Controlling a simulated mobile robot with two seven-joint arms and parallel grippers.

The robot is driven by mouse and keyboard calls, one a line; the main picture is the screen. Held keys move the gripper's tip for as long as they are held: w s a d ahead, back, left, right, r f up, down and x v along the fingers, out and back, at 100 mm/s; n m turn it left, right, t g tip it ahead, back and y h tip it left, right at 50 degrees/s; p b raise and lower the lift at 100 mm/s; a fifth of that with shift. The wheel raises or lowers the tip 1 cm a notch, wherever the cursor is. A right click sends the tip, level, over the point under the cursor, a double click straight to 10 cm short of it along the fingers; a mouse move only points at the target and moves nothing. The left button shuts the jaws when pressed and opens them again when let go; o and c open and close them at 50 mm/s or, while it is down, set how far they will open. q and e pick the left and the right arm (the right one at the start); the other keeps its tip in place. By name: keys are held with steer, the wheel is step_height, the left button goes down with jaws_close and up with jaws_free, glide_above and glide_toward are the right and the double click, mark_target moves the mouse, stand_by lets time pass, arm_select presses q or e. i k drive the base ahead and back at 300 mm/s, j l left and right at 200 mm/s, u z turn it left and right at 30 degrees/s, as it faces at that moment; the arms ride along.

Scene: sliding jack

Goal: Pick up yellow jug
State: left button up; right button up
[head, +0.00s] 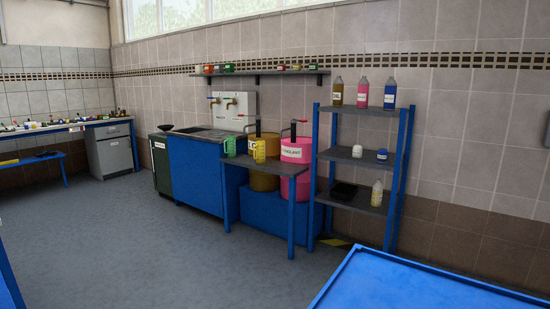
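The yellow jug (259,151) stands upright on the small dark-topped blue table (247,168) across the room. A green jug (229,147) stands to its left on the same table. A larger yellow drum (266,176) is directly behind the yellow jug, and a pink drum (295,166) is to the right. The yellow jug looks small at this distance, and its handle is hard to make out. Neither of my grippers shows in the head view.
A blue shelf unit (353,156) with bottles stands right of the drums. A blue sink cabinet (194,171) is left of the table. A blue surface (400,285) fills the lower right foreground. The grey floor (150,255) at left and centre is clear.

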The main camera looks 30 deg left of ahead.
mark_target(260, 146)
steer(key=u, duration=0.85)
steer(key=i+j+u, duration=0.2)
steer(key=j, duration=0.25)
steer(key=i+j+u, duration=0.2)
steer(key=j, duration=0.25)
steer(key=i+j+u, duration=0.2)
steer(key=j, duration=0.2)
steer(key=i+j+u, duration=0.15)
steer(key=j, duration=0.25)
steer(key=i+j, duration=0.3)
steer(key=i, duration=0.25)
steer(key=i+j, duration=0.3)
steer(key=i, duration=0.2)
steer(key=i+l+z, duration=0.1)
steer(key=i+z, duration=0.95)
steer(key=i+l+u, duration=0.2)
steer(key=i, duration=1.15)
